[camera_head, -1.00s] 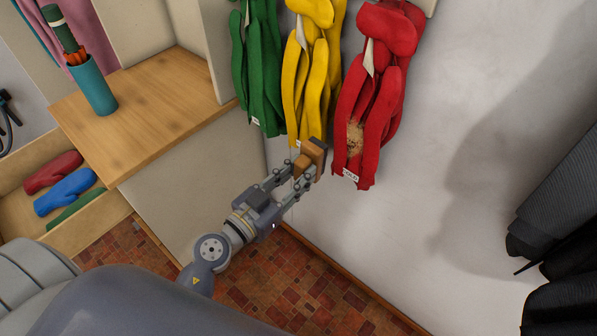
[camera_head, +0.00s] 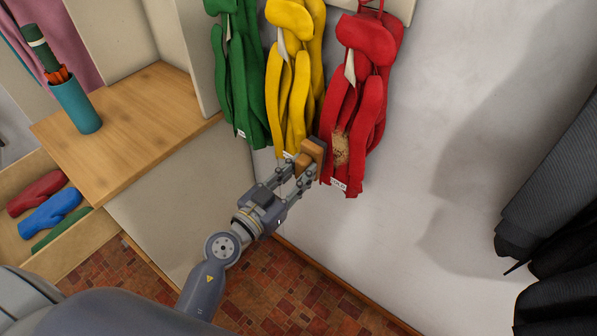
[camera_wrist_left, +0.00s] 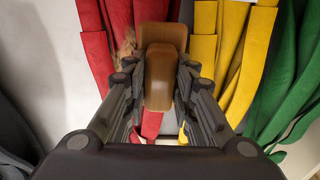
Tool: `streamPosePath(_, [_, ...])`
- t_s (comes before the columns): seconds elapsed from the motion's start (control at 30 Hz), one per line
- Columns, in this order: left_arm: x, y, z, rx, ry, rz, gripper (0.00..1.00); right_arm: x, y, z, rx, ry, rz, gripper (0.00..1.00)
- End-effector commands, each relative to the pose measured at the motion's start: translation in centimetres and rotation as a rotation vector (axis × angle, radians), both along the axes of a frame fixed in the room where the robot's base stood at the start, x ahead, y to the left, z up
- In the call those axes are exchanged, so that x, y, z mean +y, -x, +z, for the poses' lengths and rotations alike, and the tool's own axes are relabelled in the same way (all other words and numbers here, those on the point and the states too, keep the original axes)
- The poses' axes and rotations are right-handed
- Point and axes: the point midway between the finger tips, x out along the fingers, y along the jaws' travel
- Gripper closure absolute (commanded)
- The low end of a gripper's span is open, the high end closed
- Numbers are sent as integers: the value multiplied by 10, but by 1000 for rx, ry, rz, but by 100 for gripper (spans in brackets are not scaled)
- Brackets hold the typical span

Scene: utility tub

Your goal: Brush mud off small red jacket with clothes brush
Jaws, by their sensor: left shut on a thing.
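The small red jacket (camera_head: 368,95) hangs on the wall in the head view, right of a yellow one. A brown mud patch (camera_head: 341,149) shows on its lower front; part of it also shows in the left wrist view (camera_wrist_left: 126,50). My left gripper (camera_head: 299,176) is shut on the wooden clothes brush (camera_head: 312,152), just left of the mud patch. In the left wrist view the brush (camera_wrist_left: 160,75) sits between the fingers in front of the red jacket (camera_wrist_left: 97,55). I cannot tell whether the brush touches the cloth. My right gripper is not in view.
Yellow (camera_head: 290,80) and green (camera_head: 240,75) garments hang left of the red jacket. A wooden counter (camera_head: 135,125) holds a teal cup (camera_head: 77,107). Mittens lie in an open drawer (camera_head: 70,235). Dark garments (camera_head: 550,210) hang at the right. The wall between is bare.

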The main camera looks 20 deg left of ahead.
Motion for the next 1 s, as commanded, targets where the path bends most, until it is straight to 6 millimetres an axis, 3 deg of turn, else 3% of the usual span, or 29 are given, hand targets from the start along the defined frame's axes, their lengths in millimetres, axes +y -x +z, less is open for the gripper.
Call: streamPosePath(1.0, [-6, -16, 1, -1, 1, 0, 94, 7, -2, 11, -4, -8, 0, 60])
